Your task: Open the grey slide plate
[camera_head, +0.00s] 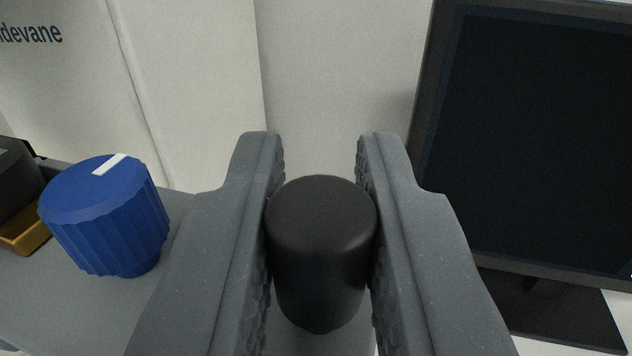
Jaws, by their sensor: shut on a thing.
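My gripper (320,165) is in the middle of the head camera view, its two grey fingers on either side of a black round knob (321,235). Both fingers touch the knob's sides and are shut on it. The knob's top faces the camera. A grey surface, which seems to be the slide plate (200,205), shows beside and below the fingers. What the knob is fixed to is mostly hidden by the knob and fingers.
A blue ribbed knob (108,215) with a white mark stands at the left on the grey surface. A dark and yellow part (20,200) is at the far left edge. A black screen (535,140) stands at the right. A white housing (190,80) is behind.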

